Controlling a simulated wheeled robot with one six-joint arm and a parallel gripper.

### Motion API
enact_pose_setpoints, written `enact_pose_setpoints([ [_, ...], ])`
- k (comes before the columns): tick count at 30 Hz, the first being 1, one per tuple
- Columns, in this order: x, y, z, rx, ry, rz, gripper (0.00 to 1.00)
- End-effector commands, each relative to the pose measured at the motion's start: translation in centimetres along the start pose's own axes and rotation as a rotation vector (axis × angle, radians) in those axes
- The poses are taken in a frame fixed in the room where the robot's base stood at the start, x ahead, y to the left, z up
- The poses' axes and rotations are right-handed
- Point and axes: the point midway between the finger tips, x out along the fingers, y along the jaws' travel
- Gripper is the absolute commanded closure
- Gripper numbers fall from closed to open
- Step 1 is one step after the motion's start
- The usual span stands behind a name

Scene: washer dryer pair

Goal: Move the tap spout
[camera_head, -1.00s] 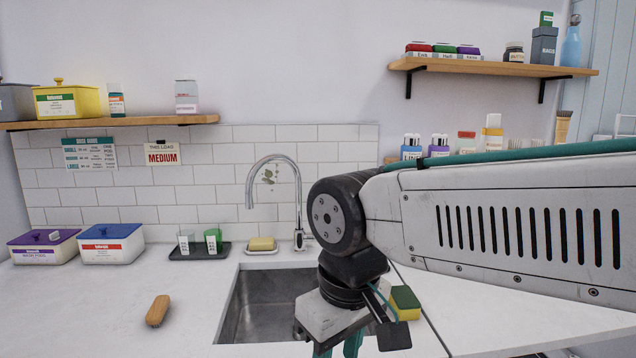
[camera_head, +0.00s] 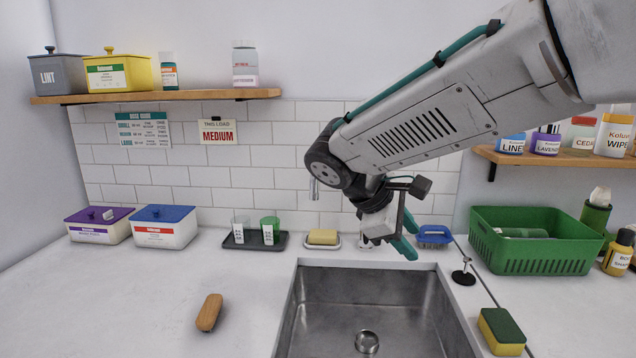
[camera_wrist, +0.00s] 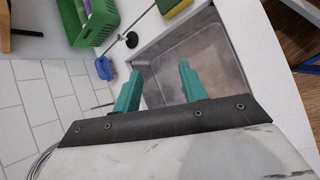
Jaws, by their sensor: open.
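The chrome tap stands behind the sink (camera_head: 362,290). In the head view only the downturned end of its spout (camera_head: 313,190) shows clearly, left of my arm's wrist joint; my arm hides most of the arch and neck. My gripper (camera_head: 411,238) has teal fingers, open and empty, at the sink's back right, to the right of the spout end. In the wrist view the open fingers (camera_wrist: 160,76) point over the sink's edge with nothing between them. A grey curved piece (camera_wrist: 46,160) at the lower left there may be the tap.
A soap dish (camera_head: 322,245) and a tray with two cups (camera_head: 254,246) sit left of the tap. A brush (camera_head: 209,312) is at front left.

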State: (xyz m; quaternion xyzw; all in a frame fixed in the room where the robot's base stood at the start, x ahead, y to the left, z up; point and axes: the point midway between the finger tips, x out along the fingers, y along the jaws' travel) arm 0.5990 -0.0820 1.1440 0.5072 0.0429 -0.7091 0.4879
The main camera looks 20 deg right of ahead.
Motion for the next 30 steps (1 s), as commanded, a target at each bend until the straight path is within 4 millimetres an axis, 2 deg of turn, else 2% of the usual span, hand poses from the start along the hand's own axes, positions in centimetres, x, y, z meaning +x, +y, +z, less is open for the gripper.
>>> enact_pose_setpoints([
  [1, -0.3, 1.4, -2.1, -0.083, -0.041, 0.056, 0.58],
  [3, -0.9, 3.4, -4.6, -0.189, -0.100, 0.138, 0.58],
  [5, -1.6, 5.0, -7.0, -0.280, -0.151, 0.211, 0.58],
  [9, -3.3, 7.7, -13.2, -0.480, -0.275, 0.378, 0.58],
  [15, -5.9, 9.5, -21.4, -0.701, -0.437, 0.587, 0.58],
  [17, -7.0, 10.1, -23.1, -0.760, -0.494, 0.644, 0.58],
  [21, -9.5, 11.8, -24.5, -0.855, -0.611, 0.729, 0.58],
  [23, -10.0, 12.2, -24.6, -0.873, -0.638, 0.744, 0.58],
  [26, -9.9, 13.1, -24.6, -0.885, -0.655, 0.752, 0.58],
  [30, -8.6, 14.7, -24.1, -0.884, -0.655, 0.750, 0.58],
])
